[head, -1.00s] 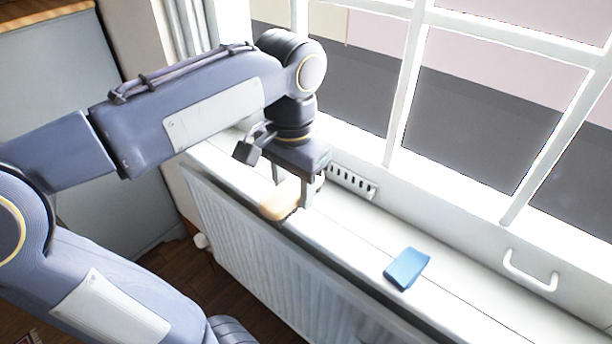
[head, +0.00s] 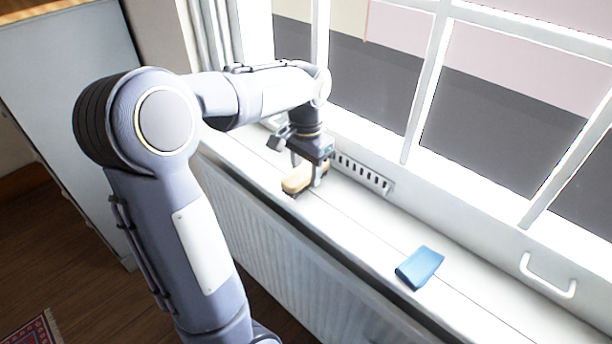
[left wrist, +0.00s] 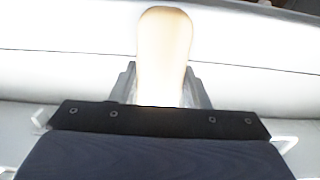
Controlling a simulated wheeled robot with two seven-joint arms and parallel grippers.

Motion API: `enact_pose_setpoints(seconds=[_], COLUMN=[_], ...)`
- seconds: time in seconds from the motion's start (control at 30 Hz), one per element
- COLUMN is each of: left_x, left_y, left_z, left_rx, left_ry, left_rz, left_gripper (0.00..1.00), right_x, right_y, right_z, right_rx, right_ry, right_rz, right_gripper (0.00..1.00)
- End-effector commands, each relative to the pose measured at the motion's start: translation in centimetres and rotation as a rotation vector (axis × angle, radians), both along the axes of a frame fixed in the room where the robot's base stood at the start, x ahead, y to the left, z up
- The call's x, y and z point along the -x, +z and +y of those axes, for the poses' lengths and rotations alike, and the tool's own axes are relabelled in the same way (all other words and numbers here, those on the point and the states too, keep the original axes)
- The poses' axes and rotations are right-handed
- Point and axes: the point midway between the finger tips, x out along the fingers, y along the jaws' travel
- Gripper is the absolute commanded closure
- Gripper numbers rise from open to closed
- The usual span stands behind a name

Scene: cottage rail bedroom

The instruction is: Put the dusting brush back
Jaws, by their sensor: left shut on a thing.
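The dusting brush (head: 297,180) has a pale wooden body with dark bristles below. It is at the windowsill's front part, in the upper middle of the head view. My left gripper (head: 308,178) is shut on it from above, with one finger on each side. In the left wrist view the brush's rounded wooden end (left wrist: 164,45) sticks out between the fingers of my left gripper (left wrist: 160,90). I cannot tell whether the bristles touch the sill. My right gripper is not in view.
A blue box-like thing (head: 419,267) lies on the white windowsill (head: 355,232) to the right. A slotted vent (head: 362,173) runs along the back, beside the window frame. A white handle (head: 547,277) is at the right. A radiator (head: 285,270) stands below the sill.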

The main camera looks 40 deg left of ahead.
Motion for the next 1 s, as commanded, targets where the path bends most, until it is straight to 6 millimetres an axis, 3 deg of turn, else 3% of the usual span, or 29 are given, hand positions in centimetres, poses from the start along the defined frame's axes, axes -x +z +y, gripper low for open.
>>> enact_pose_setpoints(seconds=[0.13,0.47,0.5,0.67,1.0], left_x=[0.1,0.1,0.1,0.1,0.0], left_y=[-1.8,-2.0,-2.1,-2.0,-1.6], left_z=[0.0,0.0,0.0,0.0,0.0], left_rx=[0.000,0.000,0.000,0.000,0.000], left_ry=[0.001,0.001,0.000,0.001,0.000], left_rz=[0.001,0.000,0.000,0.000,-0.001], left_gripper=[0.77,0.77,0.57,0.37,0.37], right_x=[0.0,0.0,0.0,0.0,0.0], right_y=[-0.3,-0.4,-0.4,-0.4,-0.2], right_z=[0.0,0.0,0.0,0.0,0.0], right_rx=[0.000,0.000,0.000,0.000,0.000], right_ry=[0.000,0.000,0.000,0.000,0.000], right_rz=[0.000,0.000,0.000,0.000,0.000], right_gripper=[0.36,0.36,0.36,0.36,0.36])
